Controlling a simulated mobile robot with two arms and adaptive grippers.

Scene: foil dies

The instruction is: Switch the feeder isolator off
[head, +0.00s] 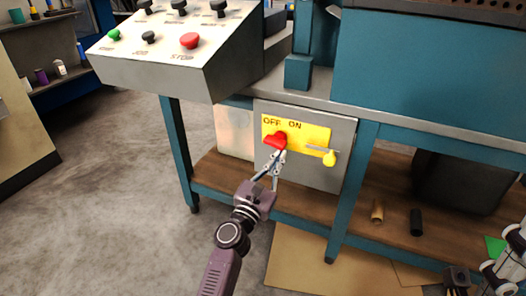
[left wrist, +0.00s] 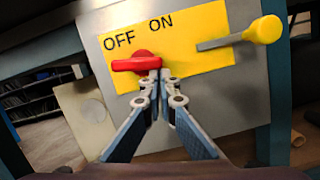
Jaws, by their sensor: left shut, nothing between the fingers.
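The isolator's red knob (head: 275,140) sits on a yellow plate (head: 317,137) marked OFF and ON, on a grey box (head: 345,135) under the bench. In the left wrist view the red knob (left wrist: 135,64) lies nearly level, its long end pointing left below the OFF label. My left gripper (head: 277,158) is shut and empty. Its fingertips, also in the left wrist view (left wrist: 155,78), are at the knob's right end and hide a little of it; I cannot tell whether they touch. Parts at the lower right of the head view may be my right arm; its fingers are not clear.
A yellow-knobbed lever (head: 330,158) is right of the red knob on the same plate. A sloped control console (head: 180,50) with buttons overhangs at upper left. Teal bench legs (head: 353,190) flank the box. A wooden lower shelf (head: 310,212) runs below. The floor at left is clear.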

